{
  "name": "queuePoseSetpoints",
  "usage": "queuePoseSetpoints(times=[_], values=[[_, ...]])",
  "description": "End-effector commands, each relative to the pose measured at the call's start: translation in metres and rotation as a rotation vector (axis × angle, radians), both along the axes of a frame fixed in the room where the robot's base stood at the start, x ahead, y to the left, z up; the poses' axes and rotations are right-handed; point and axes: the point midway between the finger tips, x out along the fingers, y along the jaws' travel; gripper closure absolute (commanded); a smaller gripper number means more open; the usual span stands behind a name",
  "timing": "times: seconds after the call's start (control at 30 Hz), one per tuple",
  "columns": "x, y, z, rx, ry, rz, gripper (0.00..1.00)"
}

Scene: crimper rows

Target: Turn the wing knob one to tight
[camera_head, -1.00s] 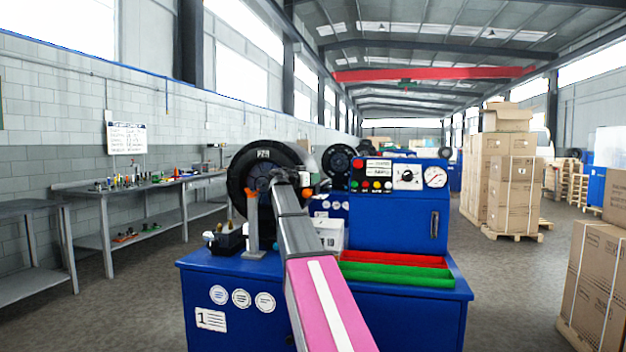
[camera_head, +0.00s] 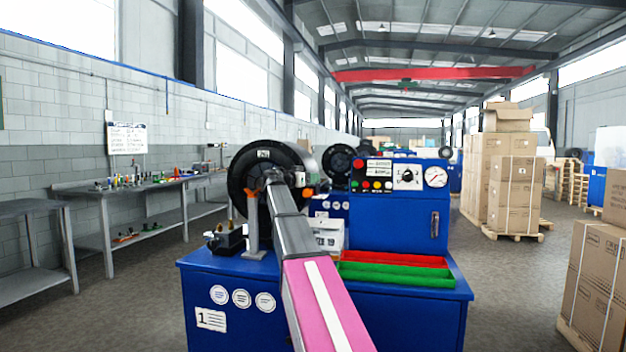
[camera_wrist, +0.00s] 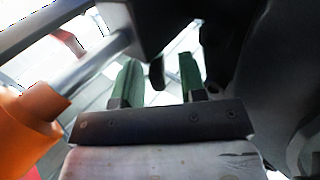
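In the wrist view, my gripper (camera_wrist: 159,80) has two green fingers standing apart. A small dark tab (camera_wrist: 157,72) shows between them, with a gap on each side. It may be a wing of the wing knob, but I cannot tell for sure. In the head view, the end of my arm reaches in front of the crimper's black round head (camera_head: 240,180), above the blue machine (camera_head: 330,300). My own arm hides the fingertips and any knob there. No number for the knob can be read.
A grey post (camera_head: 254,228) stands just left of my arm. An orange cylinder (camera_wrist: 30,120) is close on the left in the wrist view. Red and green trays (camera_head: 395,272) and a control panel (camera_head: 390,175) are to the right. A bench (camera_head: 130,190) stands at left.

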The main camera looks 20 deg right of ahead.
Motion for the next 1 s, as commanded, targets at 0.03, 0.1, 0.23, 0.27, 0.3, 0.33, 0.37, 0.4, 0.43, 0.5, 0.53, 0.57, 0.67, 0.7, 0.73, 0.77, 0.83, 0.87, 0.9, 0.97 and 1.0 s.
queuePoseSetpoints(times=[0.03, 0.1, 0.23, 0.27, 0.3, 0.33, 0.37, 0.4, 0.43, 0.5, 0.53, 0.57, 0.67, 0.7, 0.73, 0.77, 0.83, 0.87, 0.9, 0.97, 1.0], values=[[-0.004, 0.009, 0.000, 0.000, 0.000, 0.002, 0.62], [-0.008, 0.021, -0.001, 0.000, 0.000, 0.003, 0.62], [-0.016, 0.046, -0.001, 0.000, 0.000, 0.003, 0.62], [-0.017, 0.051, -0.001, 0.001, 0.000, 0.002, 0.62], [-0.020, 0.057, -0.001, 0.000, 0.000, 0.002, 0.62], [-0.021, 0.062, -0.001, 0.000, 0.000, 0.003, 0.62], [-0.022, 0.067, -0.001, 0.000, 0.000, 0.003, 0.62], [-0.024, 0.072, -0.001, 0.000, 0.000, 0.002, 0.62], [-0.025, 0.076, -0.001, 0.000, 0.000, 0.001, 0.62], [-0.027, 0.082, 0.000, -0.001, 0.000, 0.001, 0.62], [-0.028, 0.085, 0.000, -0.001, 0.000, 0.001, 0.62], [-0.029, 0.087, 0.000, -0.001, 0.000, 0.001, 0.62], [-0.030, 0.091, 0.000, 0.000, 0.000, 0.001, 0.62], [-0.030, 0.091, 0.000, 0.000, 0.000, 0.000, 0.62], [-0.030, 0.092, 0.000, 0.000, 0.000, 0.000, 0.62], [-0.030, 0.092, 0.000, 0.000, 0.000, 0.000, 0.62], [-0.030, 0.092, 0.000, 0.000, 0.000, 0.000, 0.62], [-0.030, 0.091, 0.000, 0.000, 0.000, 0.000, 0.62], [-0.030, 0.091, 0.000, 0.000, 0.000, 0.000, 0.62], [-0.030, 0.091, 0.000, 0.000, 0.000, 0.000, 0.52], [-0.030, 0.091, 0.000, -0.003, 0.001, 0.002, 0.39]])
